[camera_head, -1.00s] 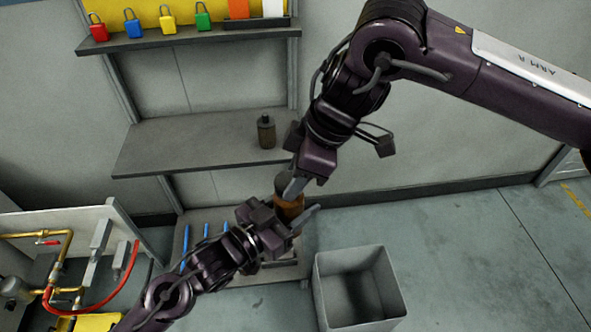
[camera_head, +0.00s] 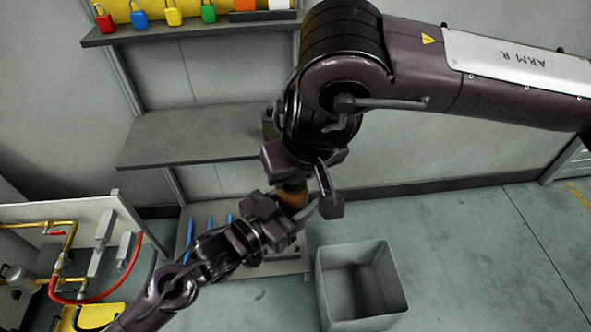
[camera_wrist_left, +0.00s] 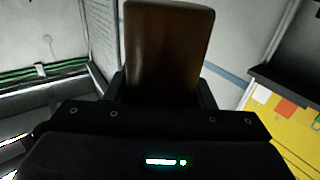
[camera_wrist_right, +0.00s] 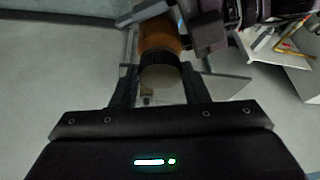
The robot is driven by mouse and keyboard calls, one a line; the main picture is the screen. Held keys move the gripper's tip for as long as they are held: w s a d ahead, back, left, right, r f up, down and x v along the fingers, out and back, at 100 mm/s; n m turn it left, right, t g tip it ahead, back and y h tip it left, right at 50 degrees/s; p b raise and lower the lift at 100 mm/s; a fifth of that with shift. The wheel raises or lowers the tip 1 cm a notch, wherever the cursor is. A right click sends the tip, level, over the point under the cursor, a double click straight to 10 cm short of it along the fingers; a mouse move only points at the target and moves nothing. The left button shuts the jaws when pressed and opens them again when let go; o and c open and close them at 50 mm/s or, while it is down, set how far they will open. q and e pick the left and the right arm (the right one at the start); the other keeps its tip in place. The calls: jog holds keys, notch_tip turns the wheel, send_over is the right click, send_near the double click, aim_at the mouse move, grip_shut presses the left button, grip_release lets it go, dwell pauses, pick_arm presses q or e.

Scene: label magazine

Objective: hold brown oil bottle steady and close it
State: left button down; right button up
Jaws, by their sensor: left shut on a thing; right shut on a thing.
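The brown oil bottle (camera_head: 293,196) is held in the air near the middle of the head view. My left gripper (camera_head: 302,214) is shut on its body; the left wrist view shows the brown body (camera_wrist_left: 168,45) between the fingers. My right gripper (camera_head: 292,180) is above it, mostly hidden by its own arm in the head view. In the right wrist view its fingers (camera_wrist_right: 160,85) are shut on the dark ribbed cap (camera_wrist_right: 163,78) at the bottle's top, with the amber body (camera_wrist_right: 158,40) beyond. The cap sits at the bottle's neck; whether it is fully tight cannot be told.
A second dark bottle (camera_head: 269,124) stands on the grey shelf (camera_head: 180,138), partly behind my right arm. Coloured padlocks (camera_head: 172,14) line the upper shelf. A grey open bin (camera_head: 360,290) stands on the floor at right. Pipes (camera_head: 62,255) are at lower left.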

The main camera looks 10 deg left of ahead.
jog(key=o, duration=1)
jog(key=shift+r, duration=2.3)
jog(key=shift+c, duration=0.4)
